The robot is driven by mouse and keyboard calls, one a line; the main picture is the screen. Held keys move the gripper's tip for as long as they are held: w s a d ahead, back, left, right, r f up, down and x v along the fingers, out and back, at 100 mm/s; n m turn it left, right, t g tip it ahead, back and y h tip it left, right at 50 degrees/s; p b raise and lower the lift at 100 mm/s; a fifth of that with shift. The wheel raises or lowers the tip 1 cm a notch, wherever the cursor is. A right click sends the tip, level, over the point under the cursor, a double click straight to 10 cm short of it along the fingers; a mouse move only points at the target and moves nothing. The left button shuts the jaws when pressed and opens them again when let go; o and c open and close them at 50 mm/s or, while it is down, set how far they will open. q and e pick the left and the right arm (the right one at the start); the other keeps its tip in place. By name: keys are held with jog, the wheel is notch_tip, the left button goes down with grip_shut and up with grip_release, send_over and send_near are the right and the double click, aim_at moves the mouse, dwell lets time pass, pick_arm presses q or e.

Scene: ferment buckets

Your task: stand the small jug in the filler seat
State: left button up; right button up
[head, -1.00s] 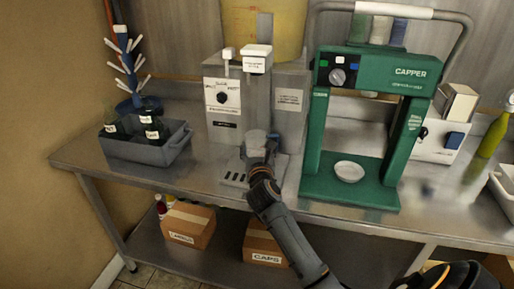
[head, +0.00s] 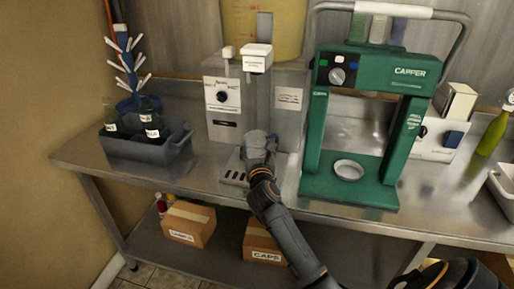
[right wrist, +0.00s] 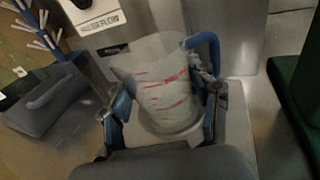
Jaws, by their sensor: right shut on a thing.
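The small jug (right wrist: 160,85) is translucent, with red measuring marks and a blue handle at its upper right in the right wrist view. My right gripper (right wrist: 165,112) is shut on it, one finger on each side. In the head view the jug (head: 256,146) is in front of the filler (head: 224,100), over its base plate (head: 234,173), under the white-capped spout; my right gripper (head: 262,158) partly covers it. A pale round rim (right wrist: 178,140) shows below the jug in the wrist view, but I cannot tell whether the jug rests on it. My left gripper is not in view.
A grey bin (head: 140,152) with dark bottles is on the left. Boxes (head: 190,222) are on the lower shelf. Bare steel counter (head: 203,165) lies between bin and filler.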

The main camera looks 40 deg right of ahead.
jog(key=shift+f, duration=0.25)
jog(key=o, duration=1.2)
jog(key=shift+c, duration=0.2)
jog(key=v, duration=1.2)
jog(key=shift+r, duration=0.1)
